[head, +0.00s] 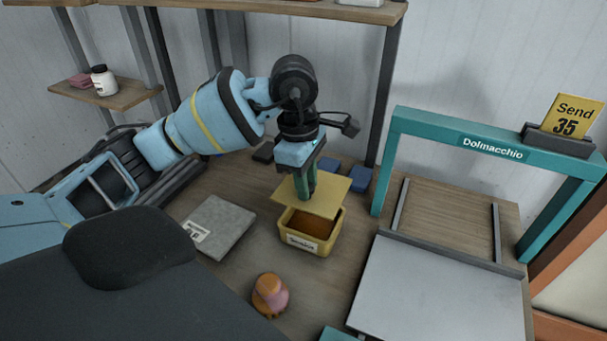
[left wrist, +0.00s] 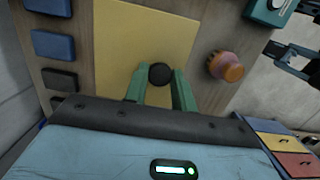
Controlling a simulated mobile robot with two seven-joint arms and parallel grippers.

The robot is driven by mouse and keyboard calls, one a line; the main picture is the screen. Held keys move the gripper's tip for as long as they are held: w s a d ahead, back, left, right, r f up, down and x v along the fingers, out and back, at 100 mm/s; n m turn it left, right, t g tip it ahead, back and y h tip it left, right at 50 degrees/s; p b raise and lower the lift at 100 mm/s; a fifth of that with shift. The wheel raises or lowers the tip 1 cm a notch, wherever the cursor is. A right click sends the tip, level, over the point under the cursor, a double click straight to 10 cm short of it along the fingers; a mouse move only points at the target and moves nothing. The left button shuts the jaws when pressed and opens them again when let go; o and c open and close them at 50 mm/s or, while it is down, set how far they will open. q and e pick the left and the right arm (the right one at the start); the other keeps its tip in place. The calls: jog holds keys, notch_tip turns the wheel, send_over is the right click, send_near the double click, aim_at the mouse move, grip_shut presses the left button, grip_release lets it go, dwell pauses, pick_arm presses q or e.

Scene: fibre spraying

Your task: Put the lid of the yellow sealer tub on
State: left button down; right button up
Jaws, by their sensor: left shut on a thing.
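The yellow sealer tub (head: 308,238) stands upright on the workbench with a white label on its front. Its open top shows brown contents. My left gripper (head: 307,190) is shut on the knob of the flat yellow lid (head: 327,193) and holds it above the tub, towards its back. A gap shows between the lid and the tub's front rim. In the left wrist view the green fingers (left wrist: 160,88) grip the dark round knob (left wrist: 160,74) on the lid (left wrist: 135,40), which hides the tub. My right gripper is not in view.
A grey slab (head: 218,226) lies left of the tub. An orange and pink object (head: 270,294) stands in front. Blue blocks (head: 361,179) sit behind. A teal frame (head: 455,142) spans a board at right, beside a pale panel (head: 440,290).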

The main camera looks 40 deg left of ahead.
aim_at(307, 204)
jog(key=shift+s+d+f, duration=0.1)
pick_arm(q)
jog(key=shift+s+d+f, duration=0.1)
jog(key=shift+f, duration=0.1)
jog(key=shift+f+b, duration=0.45)
jog(key=shift+f, duration=0.4)
jog(key=shift+f+b, duration=0.9)
jog(key=shift+f, duration=1.15)
jog(key=shift+f+b, duration=0.3)
jog(key=shift+b, duration=0.05)
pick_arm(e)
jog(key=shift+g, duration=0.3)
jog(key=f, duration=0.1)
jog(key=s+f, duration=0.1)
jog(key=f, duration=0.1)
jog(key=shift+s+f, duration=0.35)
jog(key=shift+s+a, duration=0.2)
pick_arm(q)
jog(key=shift+f, duration=0.5)
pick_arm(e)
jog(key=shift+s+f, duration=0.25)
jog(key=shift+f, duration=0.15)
